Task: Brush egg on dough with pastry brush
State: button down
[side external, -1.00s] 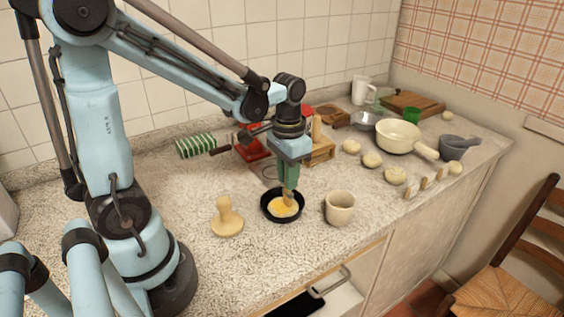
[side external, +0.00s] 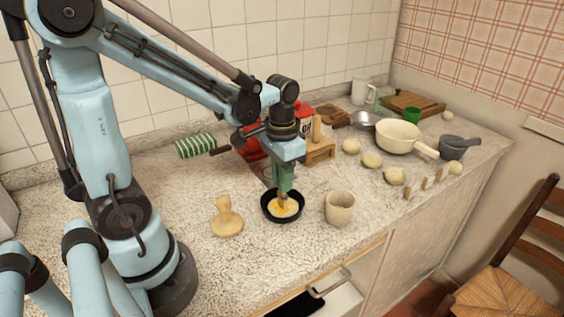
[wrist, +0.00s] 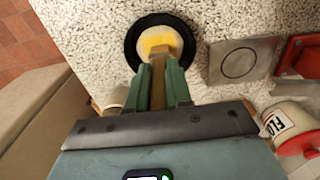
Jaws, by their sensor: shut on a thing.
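My gripper (side external: 285,188) points down over a black bowl (side external: 266,210) and is shut on the wooden handle of the pastry brush (wrist: 158,95). The handle also shows between my green fingers in the wrist view (wrist: 160,78). The brush end reaches down into the bowl, which holds yellow egg (side external: 291,211). How deep the bristles sit is hard to tell. Several pale round dough pieces lie to the right on the counter, among them one in the middle (side external: 372,159), one behind it (side external: 351,146) and one nearer (side external: 395,176).
A beige cup (side external: 340,208) stands just right of the bowl, and a wooden stamp-like tool (side external: 226,217) to its left. A red-lidded flour jar (wrist: 278,122) and a wooden stand (side external: 320,152) are behind. A cream pan (side external: 398,138) and grey mortar (side external: 453,147) stand beyond the dough.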

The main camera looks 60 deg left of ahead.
jog(key=shift+w, duration=0.85)
jog(key=shift+s, duration=0.1)
jog(key=shift+s, duration=0.1)
jog(key=shift+s, duration=1.2)
jog(key=shift+w, duration=1.4)
jog(key=shift+r, duration=0.1)
